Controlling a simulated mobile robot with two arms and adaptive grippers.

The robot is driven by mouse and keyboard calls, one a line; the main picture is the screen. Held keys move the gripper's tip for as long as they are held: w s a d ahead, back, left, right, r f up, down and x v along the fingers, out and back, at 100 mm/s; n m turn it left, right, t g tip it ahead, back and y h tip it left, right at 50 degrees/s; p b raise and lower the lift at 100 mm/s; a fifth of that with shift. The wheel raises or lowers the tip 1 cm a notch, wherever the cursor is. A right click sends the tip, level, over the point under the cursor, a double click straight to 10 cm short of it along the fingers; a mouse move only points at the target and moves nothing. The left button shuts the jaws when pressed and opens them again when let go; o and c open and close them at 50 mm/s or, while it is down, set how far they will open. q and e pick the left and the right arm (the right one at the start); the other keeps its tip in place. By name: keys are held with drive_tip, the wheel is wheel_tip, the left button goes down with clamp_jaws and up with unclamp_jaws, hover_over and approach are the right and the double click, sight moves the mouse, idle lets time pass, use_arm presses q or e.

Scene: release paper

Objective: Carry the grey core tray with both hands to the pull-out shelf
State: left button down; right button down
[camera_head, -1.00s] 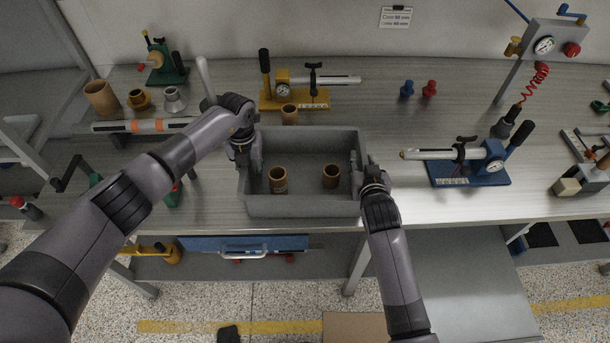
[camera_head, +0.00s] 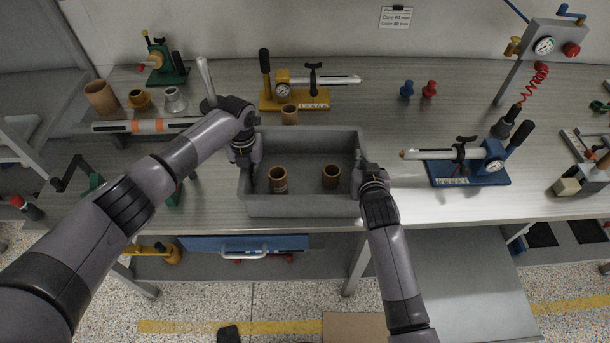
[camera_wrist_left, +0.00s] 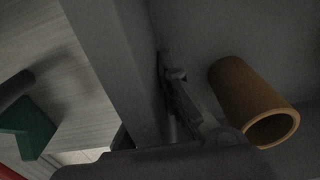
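The grey core tray (camera_head: 300,207) rests on the bench near its front edge, with two brown cores (camera_head: 278,180) (camera_head: 331,177) standing in it. My left gripper (camera_head: 250,172) is at the tray's left wall. The left wrist view shows one finger (camera_wrist_left: 190,108) inside the tray, beside the wall (camera_wrist_left: 125,60), near a brown core (camera_wrist_left: 250,100); the other finger is hidden. My right gripper (camera_head: 361,175) is at the tray's right wall, its fingers mostly hidden. I cannot tell whether either is shut on the wall. A grey shelf (camera_head: 465,285), which looks like the pull-out shelf, juts out low at the right.
A yellow fixture (camera_head: 295,100) and a brown ring (camera_head: 289,115) stand behind the tray. A blue fixture (camera_head: 470,175) stands right of it. A striped tube (camera_head: 145,126) lies to the left.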

use_arm(q)
drive_tip(key=shift+w+r, duration=0.1)
drive_tip(key=shift+r, duration=0.1)
use_arm(e)
drive_tip(key=shift+r, duration=0.2)
idle(0.4)
